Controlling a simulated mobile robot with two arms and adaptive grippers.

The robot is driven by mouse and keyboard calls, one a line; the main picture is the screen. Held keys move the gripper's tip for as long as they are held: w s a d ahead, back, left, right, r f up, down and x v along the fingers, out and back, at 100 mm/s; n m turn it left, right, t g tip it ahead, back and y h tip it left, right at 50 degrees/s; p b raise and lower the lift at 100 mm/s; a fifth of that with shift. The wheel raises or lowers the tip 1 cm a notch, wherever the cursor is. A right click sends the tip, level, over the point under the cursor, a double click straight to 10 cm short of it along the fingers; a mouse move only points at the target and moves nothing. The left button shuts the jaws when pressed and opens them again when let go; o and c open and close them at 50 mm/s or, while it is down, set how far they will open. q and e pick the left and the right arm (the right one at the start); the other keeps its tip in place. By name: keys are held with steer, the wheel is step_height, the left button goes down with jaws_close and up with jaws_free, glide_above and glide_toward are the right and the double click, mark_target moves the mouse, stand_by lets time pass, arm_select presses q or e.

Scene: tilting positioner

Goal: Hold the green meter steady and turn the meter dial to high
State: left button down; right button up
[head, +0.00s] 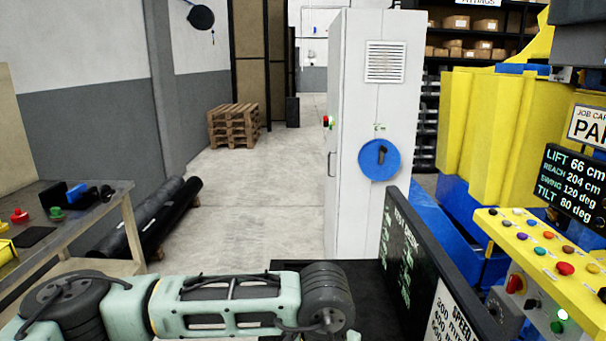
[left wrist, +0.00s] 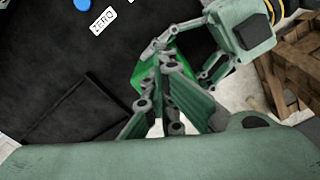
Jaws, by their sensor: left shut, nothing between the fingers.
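In the left wrist view, my left gripper (left wrist: 166,64) is shut and empty, its fingers together in the middle of the picture. A bright green thing, likely the green meter (left wrist: 148,77), shows just behind these fingers; most of it is hidden. I cannot tell whether the fingers touch it. The dial cannot be made out. My right gripper (left wrist: 178,70) appears to come in from the upper right, with finger links on either side of the green thing. Whether it grips it is unclear. In the head view, my left arm lies across the bottom and neither gripper shows.
A dark surface with a ZERO label (left wrist: 103,20) and a blue knob (left wrist: 82,4) lies beside the grippers. In the head view, a dark panel (head: 425,245) and a yellow button console (head: 540,250) stand at right. A workbench (head: 95,215) stands at left.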

arm_select(q)
steer(key=shift+s+a+f, duration=0.25)
steer(key=shift+a+f, duration=0.3)
steer(key=shift+a, duration=0.3)
steer(key=shift+s+d, duration=0.1)
steer(key=shift+s+d+r, duration=0.15)
steer(key=shift+s+d, duration=0.05)
steer(key=shift+s, duration=0.1)
step_height(320, 180, up, 6)
steer(key=shift+d, duration=0.25)
steer(key=shift+r, duration=0.15)
stand_by(0.3)
